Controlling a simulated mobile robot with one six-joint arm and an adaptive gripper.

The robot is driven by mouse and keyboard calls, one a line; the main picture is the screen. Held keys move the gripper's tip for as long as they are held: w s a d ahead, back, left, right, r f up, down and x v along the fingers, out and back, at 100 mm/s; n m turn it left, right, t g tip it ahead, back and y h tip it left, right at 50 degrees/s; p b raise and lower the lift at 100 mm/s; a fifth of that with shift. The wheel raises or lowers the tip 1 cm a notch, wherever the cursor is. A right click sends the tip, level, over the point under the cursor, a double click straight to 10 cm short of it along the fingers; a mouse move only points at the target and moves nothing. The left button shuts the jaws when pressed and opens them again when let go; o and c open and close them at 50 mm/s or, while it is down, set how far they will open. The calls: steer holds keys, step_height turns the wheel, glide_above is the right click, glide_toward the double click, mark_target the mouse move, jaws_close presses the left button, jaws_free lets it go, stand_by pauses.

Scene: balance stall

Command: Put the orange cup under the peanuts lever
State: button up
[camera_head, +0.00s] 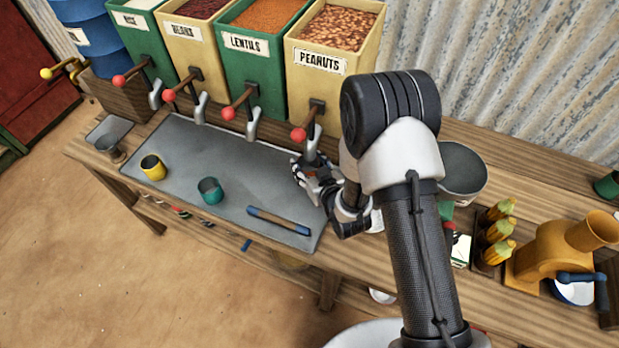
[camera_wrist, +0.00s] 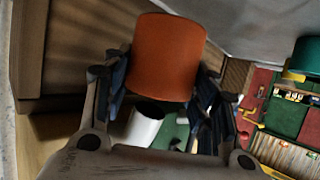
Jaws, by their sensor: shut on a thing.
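The orange cup (camera_wrist: 168,55) is between the two fingers of my gripper (camera_wrist: 162,80) in the wrist view, and the fingers are shut on it. In the head view my gripper (camera_head: 312,174) is just below and in front of the peanuts spout (camera_head: 312,148), at the right end of the grey tray. The cup is hidden there behind my gripper and arm. The peanuts bin (camera_head: 336,62) is cream, with a lever (camera_head: 309,122) ending in a red ball. I cannot tell whether the cup touches the tray or is exactly under the spout.
The grey metal tray (camera_head: 180,165) also holds a yellow cup (camera_head: 153,167), a teal cup (camera_head: 210,190) and a blue-ended wooden stick (camera_head: 279,220). The lentils lever (camera_head: 239,103) is left of the peanuts one. A grey bowl (camera_head: 462,170) and corn cobs (camera_head: 497,232) are on the right.

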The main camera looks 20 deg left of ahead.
step_height(320, 180, down, 4)
steer(key=shift+r+b, duration=0.25)
steer(key=shift+b, duration=0.25)
steer(key=shift+w+f+b, duration=0.2)
steer(key=shift+f+b, duration=0.35)
steer(key=shift+f, duration=1.2)
steer(key=shift+f, duration=0.2)
steer(key=o, duration=1.2)
steer(key=shift+c, duration=0.2)
steer(key=shift+r, duration=0.15)
steer(key=shift+s+d+r, duration=0.1)
steer(key=shift+r, duration=0.1)
steer(key=p+v, duration=0.2)
steer(key=v, duration=0.9)
steer(key=shift+s, duration=0.3)
